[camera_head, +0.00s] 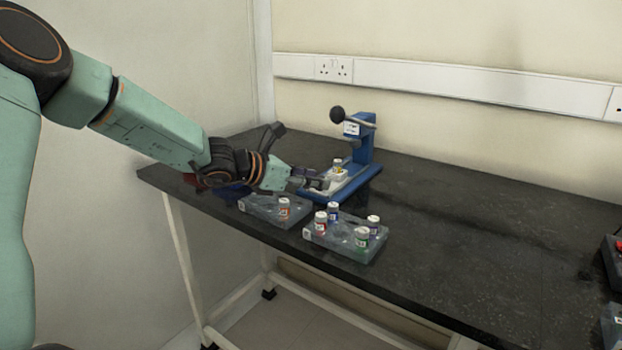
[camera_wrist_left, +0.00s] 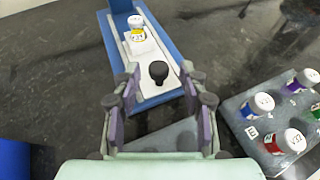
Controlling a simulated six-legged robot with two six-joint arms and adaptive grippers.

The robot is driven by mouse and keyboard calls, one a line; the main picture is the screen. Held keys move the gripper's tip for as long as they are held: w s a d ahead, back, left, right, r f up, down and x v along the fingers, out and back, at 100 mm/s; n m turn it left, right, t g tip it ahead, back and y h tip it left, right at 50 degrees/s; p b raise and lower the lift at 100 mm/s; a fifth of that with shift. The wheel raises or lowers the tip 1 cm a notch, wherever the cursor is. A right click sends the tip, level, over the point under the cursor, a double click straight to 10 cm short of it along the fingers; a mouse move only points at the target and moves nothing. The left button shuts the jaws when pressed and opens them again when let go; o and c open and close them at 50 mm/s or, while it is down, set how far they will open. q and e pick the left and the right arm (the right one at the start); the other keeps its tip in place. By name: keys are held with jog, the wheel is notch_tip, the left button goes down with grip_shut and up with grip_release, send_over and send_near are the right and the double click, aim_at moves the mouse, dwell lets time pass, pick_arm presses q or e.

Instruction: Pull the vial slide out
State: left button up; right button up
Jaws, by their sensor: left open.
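The vial slide (camera_wrist_left: 143,45) is a white plate on the base of a blue press (camera_head: 361,150). A white-capped vial with a yellow label (camera_wrist_left: 137,27) stands upright in its holder, and this vial also shows in the head view (camera_head: 338,166). A black knob (camera_wrist_left: 158,71) sits at the slide's near end. My left gripper (camera_head: 318,184) is open at the front of the press. In the left wrist view its fingers (camera_wrist_left: 160,80) stand on either side of the knob, with gaps showing. My right gripper is not in view.
A grey rack with several vials (camera_head: 335,246) stands in front of the press. Another grey rack (camera_head: 262,212) with an orange-labelled vial is to its left, partly below my gripper. The press has a black ball lever (camera_head: 337,114).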

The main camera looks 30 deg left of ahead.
pick_arm(q)
jog(key=shift+w, duration=0.1)
jog(key=shift+r, duration=0.35)
notch_tip(320, 180, up, 9)
dwell(0.4)
jog(key=shift+r, duration=0.1)
dwell(0.4)
